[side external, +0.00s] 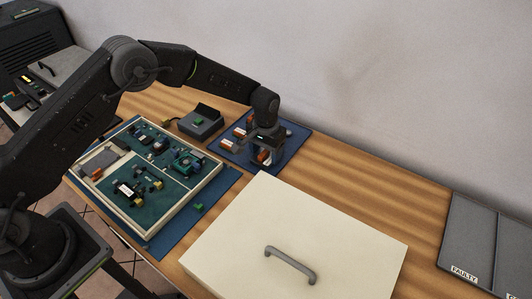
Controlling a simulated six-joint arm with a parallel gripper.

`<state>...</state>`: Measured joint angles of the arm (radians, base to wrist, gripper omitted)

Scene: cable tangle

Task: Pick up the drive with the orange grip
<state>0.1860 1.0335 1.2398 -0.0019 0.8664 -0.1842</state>
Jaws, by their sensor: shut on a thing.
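My gripper (264,154) points down over the small blue mat (298,136) beyond the cream lid. It is shut on a drive with an orange grip (263,156), which shows between the fingers. The fingers hide much of this drive, and I cannot tell whether it touches the mat.
A cream lid with a grey handle (290,264) lies in front. An open framed case (214,172) with circuit boards sits left on a blue mat. A dark grey device (201,123) stands behind it. A grey tray labelled FAULTY (470,235) is far right. Wood between is clear.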

